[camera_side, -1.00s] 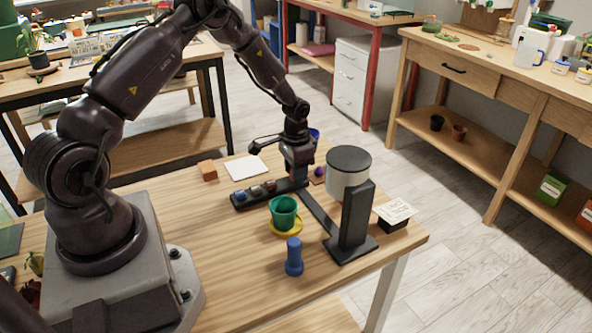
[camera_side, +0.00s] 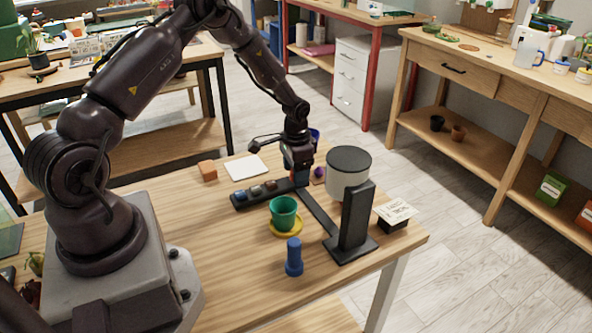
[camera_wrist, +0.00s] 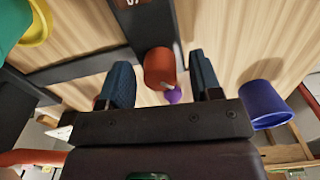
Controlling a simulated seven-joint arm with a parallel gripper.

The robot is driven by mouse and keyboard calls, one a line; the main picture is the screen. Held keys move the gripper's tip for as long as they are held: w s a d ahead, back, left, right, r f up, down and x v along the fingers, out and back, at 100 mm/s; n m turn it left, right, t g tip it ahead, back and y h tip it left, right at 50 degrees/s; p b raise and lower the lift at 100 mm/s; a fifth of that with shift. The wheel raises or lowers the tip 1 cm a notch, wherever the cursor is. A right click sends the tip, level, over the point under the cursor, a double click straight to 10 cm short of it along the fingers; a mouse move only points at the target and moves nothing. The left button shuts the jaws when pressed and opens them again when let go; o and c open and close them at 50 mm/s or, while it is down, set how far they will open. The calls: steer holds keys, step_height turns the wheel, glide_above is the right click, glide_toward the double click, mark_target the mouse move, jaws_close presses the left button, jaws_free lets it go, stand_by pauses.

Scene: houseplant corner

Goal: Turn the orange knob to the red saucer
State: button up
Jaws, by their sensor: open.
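In the side view my gripper (camera_side: 300,180) is low over the right end of the dark bar (camera_side: 240,205), and hides the knob there. A green pot (camera_side: 283,208) stands on a yellow saucer (camera_side: 286,232). I cannot make out a red saucer in either view.
A purple ball (camera_wrist: 173,96) lies just beyond the knob. A blue cup (camera_wrist: 264,103) stands at the right of the wrist view. A black stand with a white drum (camera_side: 348,178), a blue peg-like object (camera_side: 294,258) and an orange block (camera_side: 207,170) are nearby.

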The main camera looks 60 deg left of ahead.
step_height(320, 180, up, 13)
stand_by(0.5)
steer(key=s+d+r+t, duration=0.2)
steer(key=s+d+r, duration=0.6)
steer(key=s+r, duration=0.2)
steer(key=s+d+r+n+t, duration=0.1)
steer(key=s+d+r+t, duration=0.2)
steer(key=s+d+r, duration=0.6)
steer(key=s+r, duration=0.1)
steer(key=s, duration=0.2)
steer(key=shift+d+t, duration=0.25)
steer(key=shift+t, duration=0.05)
